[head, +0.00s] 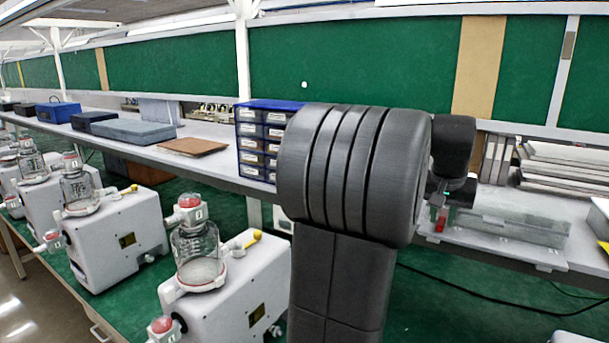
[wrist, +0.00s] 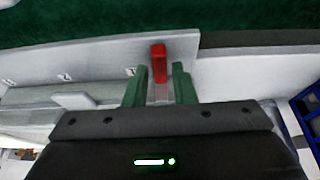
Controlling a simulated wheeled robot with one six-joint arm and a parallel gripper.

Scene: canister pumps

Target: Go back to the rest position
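My gripper (wrist: 160,75) shows in the wrist view with its two green fingers apart. A small upright red piece (wrist: 159,62) with a clear part below it stands between and just beyond the fingertips. Narrow gaps show on both sides of it, so the fingers do not appear to press on it. In the head view my dark arm hides most of the gripper.
White canister pumps (head: 225,285) with glass jars stand on the green bench at left. A blue drawer cabinet (head: 252,150) stands on the shelf behind my arm. Grey binders (head: 565,170) lie at right. A brown board (head: 192,147) lies on the shelf. A black cable (head: 490,300) crosses the bench.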

